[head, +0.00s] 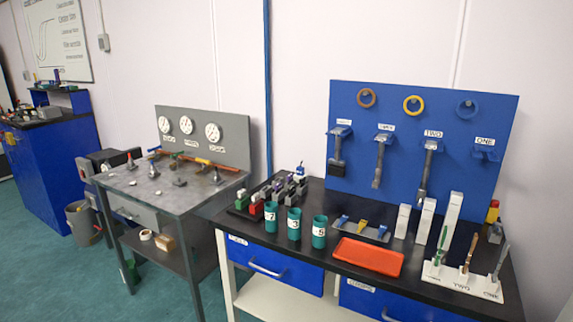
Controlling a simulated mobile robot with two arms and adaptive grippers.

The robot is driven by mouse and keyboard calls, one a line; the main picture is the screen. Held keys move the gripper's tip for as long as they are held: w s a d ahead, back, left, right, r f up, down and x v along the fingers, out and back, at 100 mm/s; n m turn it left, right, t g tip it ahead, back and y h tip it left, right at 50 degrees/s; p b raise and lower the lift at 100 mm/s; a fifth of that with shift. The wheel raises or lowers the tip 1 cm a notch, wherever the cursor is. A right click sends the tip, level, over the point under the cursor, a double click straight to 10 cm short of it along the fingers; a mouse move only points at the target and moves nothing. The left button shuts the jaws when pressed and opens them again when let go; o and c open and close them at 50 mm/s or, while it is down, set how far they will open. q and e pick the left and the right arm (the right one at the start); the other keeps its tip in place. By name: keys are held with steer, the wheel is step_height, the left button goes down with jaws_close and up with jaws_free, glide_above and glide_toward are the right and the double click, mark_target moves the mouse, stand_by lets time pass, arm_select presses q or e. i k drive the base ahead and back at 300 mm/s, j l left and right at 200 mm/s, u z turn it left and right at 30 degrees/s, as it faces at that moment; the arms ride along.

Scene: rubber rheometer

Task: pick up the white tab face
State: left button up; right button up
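I cannot tell for sure which thing is the white tab face. White candidates stand on the black bench at the right: a short white block (402,221), a middle one (426,220) and a tall one (451,220), all upright. In front of them is a white stand (450,281) marked TWO and ONE, holding thin upright tools. White label plates, such as the one marked TWO (433,134), sit on the blue board (450,105). Neither of my grippers is in view.
On the black bench (345,213) are an orange tray (368,257), numbered teal cups (294,224), a grey tray (343,229) of small tools and a rack of coloured blocks (256,208). A grey table (160,203) with dials behind it stands to the left. Floor is clear in front.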

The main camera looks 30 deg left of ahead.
mark_target(255, 198)
steer(key=i+j, duration=0.3)
steer(key=j, duration=0.15)
steer(key=i+j, duration=0.25)
steer(key=j, duration=0.25)
steer(key=i+j, duration=0.3)
steer(key=j, duration=0.15)
steer(key=i+j, duration=0.3)
steer(key=j, duration=0.15)
steer(key=i+j, duration=0.25)
steer(key=j, duration=0.2)
steer(key=i+j, duration=0.3)
steer(key=j, duration=0.2)
